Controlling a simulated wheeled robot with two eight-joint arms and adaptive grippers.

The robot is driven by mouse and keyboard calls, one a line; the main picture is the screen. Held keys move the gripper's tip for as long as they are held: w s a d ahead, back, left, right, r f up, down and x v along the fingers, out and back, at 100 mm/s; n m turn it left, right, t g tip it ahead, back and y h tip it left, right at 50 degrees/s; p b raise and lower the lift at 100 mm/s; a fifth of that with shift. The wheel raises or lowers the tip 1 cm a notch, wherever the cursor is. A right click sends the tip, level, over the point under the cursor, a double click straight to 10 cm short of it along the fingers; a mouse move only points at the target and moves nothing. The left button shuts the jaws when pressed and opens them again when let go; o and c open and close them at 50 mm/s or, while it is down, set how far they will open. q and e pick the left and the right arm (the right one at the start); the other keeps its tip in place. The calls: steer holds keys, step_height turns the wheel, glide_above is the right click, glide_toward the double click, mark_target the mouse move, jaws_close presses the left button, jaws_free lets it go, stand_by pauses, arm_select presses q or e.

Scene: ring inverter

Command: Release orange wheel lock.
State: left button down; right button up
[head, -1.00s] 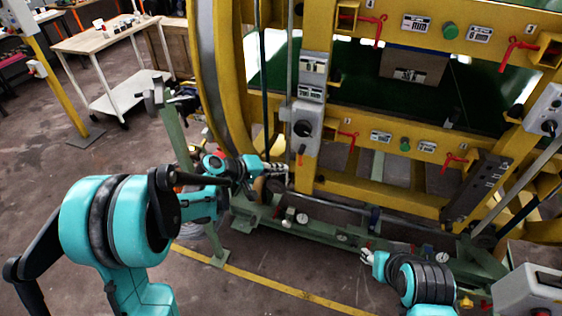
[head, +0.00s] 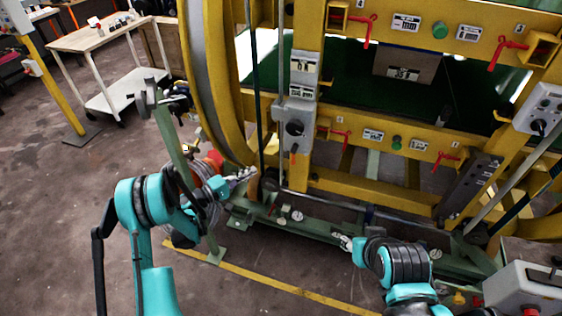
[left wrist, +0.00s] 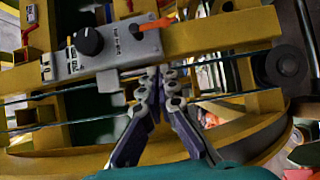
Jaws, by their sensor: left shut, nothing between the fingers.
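An orange lever (head: 293,159), which I take for the wheel lock, hangs down below the grey control box with a black knob (head: 294,128) on the yellow ring frame. In the left wrist view the orange lever (left wrist: 151,26) sticks out sideways from the box, above my fingertips and apart from them. My left gripper (head: 246,173) is shut and empty, to the left of and below the lever in the head view. In the left wrist view the gripper's fingertips (left wrist: 160,75) are together. My right gripper (head: 343,242) is low by the green base rail, far from the lever.
The big yellow ring (head: 207,90) rises left of the box. Red handles (head: 365,29) sit on the frame's crossbars. A green post (head: 172,140) stands close to my left arm. A wooden-topped cart (head: 95,36) is at the back left.

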mark_target(294, 154)
arm_select(q)
steer(key=s+d+b+x, duration=0.1)
steer(key=b+x, duration=0.3)
steer(key=x, duration=0.9)
steer(key=shift+s+d, duration=0.3)
steer(key=shift+s, duration=0.3)
steer(key=shift+f, duration=0.1)
